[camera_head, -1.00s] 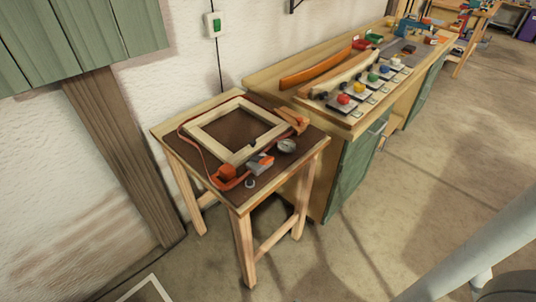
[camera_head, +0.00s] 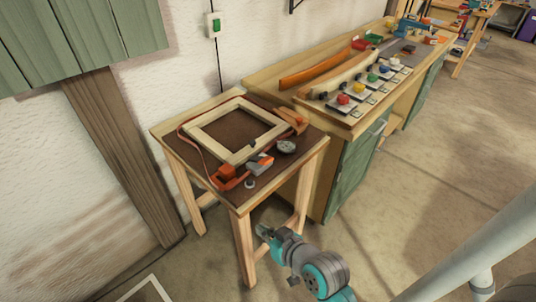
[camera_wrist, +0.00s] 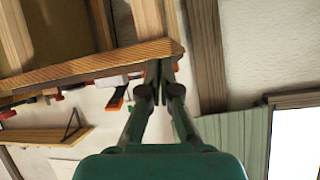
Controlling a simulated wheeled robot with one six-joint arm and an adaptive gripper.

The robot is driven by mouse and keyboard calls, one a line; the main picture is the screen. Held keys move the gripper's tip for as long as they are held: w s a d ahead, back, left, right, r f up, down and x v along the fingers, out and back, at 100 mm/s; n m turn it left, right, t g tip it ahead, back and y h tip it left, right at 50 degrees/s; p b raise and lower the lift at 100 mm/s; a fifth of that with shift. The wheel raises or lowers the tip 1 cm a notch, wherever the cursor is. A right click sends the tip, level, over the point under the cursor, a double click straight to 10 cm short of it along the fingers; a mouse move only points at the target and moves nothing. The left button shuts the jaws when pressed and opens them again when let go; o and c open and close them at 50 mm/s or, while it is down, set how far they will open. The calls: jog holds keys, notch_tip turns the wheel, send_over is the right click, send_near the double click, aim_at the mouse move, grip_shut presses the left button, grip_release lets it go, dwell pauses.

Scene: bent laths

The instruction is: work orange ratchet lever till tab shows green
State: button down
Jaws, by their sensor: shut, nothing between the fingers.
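A pale wooden frame (camera_head: 205,130) lies on the dark top of a small table with an orange-red strap (camera_head: 186,148) around it. At its near side are an orange block (camera_head: 227,172) and a grey-and-orange part (camera_head: 261,164); I cannot tell which one carries the ratchet lever. No green tab can be made out. My gripper (camera_head: 262,231) is in front of the small table, lower than its top and apart from the strap. In the wrist view my gripper (camera_wrist: 159,78) is shut and empty, its tips near a wooden edge.
The small table (camera_head: 164,143) has wooden legs. A round grey dial-like object (camera_head: 286,147) and a small grey piece (camera_head: 249,183) lie on it. A long workbench (camera_head: 310,107) with bent laths (camera_head: 316,70) and coloured knobs stands behind right. The floor (camera_head: 420,200) at right is clear.

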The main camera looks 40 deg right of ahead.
jog(key=w+d+r+n, duration=0.1)
jog(key=w+d+r, duration=0.1)
jog(key=d+r, duration=0.3)
jog(key=w+d+r+n+g+y, duration=0.1)
jog(key=w+d+r, duration=0.2)
jog(key=d+r, duration=0.2)
jog(key=w+d+r+n+g, duration=0.1)
jog(key=d+r, duration=0.3)
jog(key=r, duration=0.5)
jog(key=shift+w+d+r, duration=0.25)
jog(key=shift+w+d, duration=0.15)
jog(key=shift+w, duration=0.35)
send_over(268, 160)
jog(key=w, duration=0.2)
notch_tip(268, 160, down, 6)
jog(key=shift+s+f, duration=0.1)
jog(key=shift+f, duration=0.1)
jog(key=f, duration=0.1)
jog(key=s+f, duration=0.1)
jog(key=f, duration=0.1)
jog(key=shift+s+d, duration=0.1)
jog(key=shift+s+f, duration=0.2)
jog(key=shift+f, duration=0.15)
